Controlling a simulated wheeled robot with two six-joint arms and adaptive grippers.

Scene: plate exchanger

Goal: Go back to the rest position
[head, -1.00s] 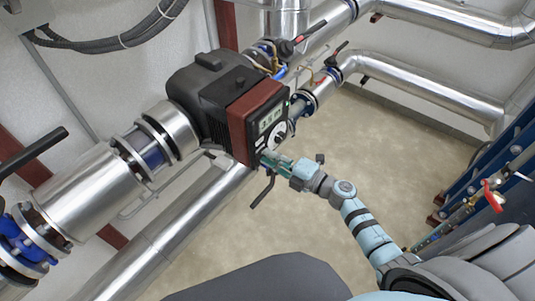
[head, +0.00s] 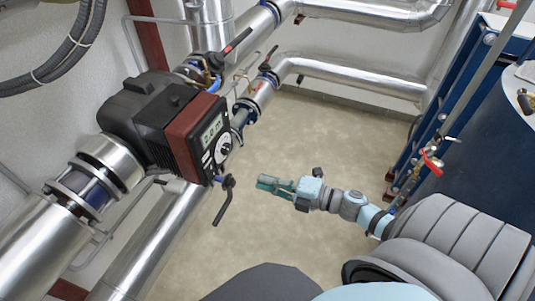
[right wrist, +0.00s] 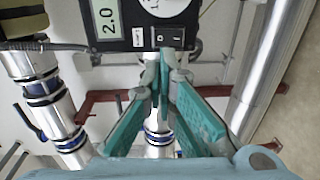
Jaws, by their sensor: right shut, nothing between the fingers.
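My right gripper (head: 262,183) is out in front of the pump unit in the head view, apart from it, with open floor beneath. It is shut and empty. In the right wrist view the fingertips of my right gripper (right wrist: 164,55) are together, and the lower edge of the pump's control panel (right wrist: 125,22) shows beyond them. The pump's control panel (head: 205,138) has a red-brown housing, a display that reads 2.0 and a round dial. My left gripper is not in view.
Insulated silver pipes (head: 360,75) run along the back wall. A black-handled valve lever (head: 223,203) hangs just below the panel. A blue frame with a red valve handle (head: 431,160) stands at the right. The beige floor (head: 310,140) between them is clear.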

